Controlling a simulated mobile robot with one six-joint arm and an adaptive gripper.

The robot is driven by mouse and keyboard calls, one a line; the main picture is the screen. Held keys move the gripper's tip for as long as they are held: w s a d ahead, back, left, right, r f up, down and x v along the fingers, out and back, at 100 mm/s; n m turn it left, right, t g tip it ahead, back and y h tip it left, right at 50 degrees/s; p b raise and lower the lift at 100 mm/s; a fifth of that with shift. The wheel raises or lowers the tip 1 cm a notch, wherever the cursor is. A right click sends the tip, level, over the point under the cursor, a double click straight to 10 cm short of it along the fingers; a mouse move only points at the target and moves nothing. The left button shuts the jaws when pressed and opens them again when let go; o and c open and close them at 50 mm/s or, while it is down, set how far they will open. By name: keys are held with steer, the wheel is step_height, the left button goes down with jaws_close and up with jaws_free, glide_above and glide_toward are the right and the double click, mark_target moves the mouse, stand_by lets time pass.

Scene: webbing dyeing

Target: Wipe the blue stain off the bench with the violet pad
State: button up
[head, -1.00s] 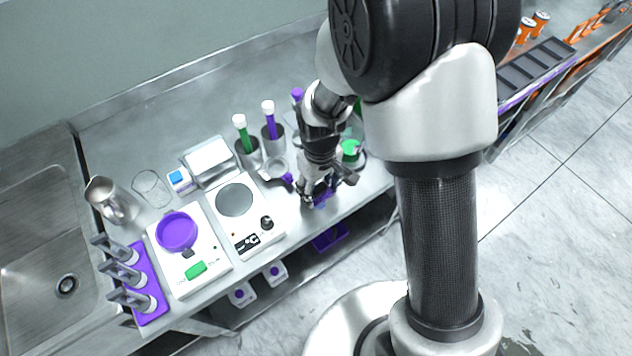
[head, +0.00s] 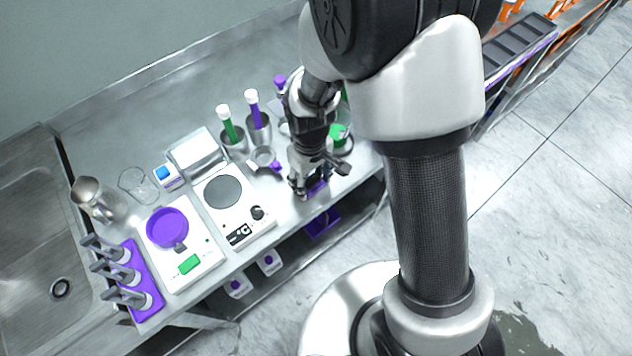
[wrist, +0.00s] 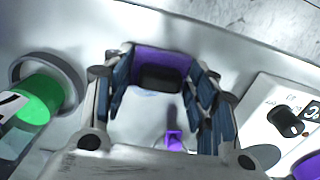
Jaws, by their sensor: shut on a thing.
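The violet pad (wrist: 178,62) has a dark grip (wrist: 160,80) and is held between the fingers of my gripper (wrist: 158,92) in the wrist view. In the head view my gripper (head: 308,188) is low over the bench (head: 285,210) near its front edge, and part of the violet pad (head: 318,187) shows beside the fingers. The pad looks down at the bench surface, but I cannot tell whether it touches. A faint bluish patch (wrist: 148,98) shows on the bench between the fingers; I cannot tell whether it is the stain. My gripper hides some of the bench.
A hot plate (head: 222,190) stands left of my gripper, with a scale and violet dish (head: 168,229) beyond it. A violet-handled scoop (head: 264,158) lies just behind. Cups with green and violet tubes (head: 255,112) stand farther back. A green-filled vessel (head: 339,136) is at right.

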steer(key=shift+w+a, duration=0.75)
steer(key=shift+w, duration=0.35)
steer(key=shift+w+a, duration=0.7)
steer(key=shift+w, duration=0.35)
steer(key=shift+f, duration=0.1)
steer(key=shift+s+d+f, duration=0.15)
steer(key=shift+s+d, duration=0.45)
steer(key=shift+s, duration=0.3)
steer(key=shift+s+d+f, duration=0.1)
steer(key=shift+s+d, duration=0.45)
steer(key=shift+s, duration=0.35)
steer(key=shift+c, duration=0.9)
steer(key=shift+s+d+r, duration=0.1)
steer(key=shift+s+d, duration=0.45)
steer(key=shift+s, duration=0.25)
steer(key=shift+s+d, duration=0.5)
steer(key=shift+s, duration=0.25)
steer(key=shift+w+a+r+p, duration=0.1)
steer(key=shift+w+r+p, duration=0.05)
steer(key=shift+r+p, duration=1.25)
steer(key=shift+w+r+p, duration=0.1)
steer(key=shift+r+p, duration=0.9)
steer(key=shift+r, duration=0.7)
steer(key=shift+r, duration=0.1)
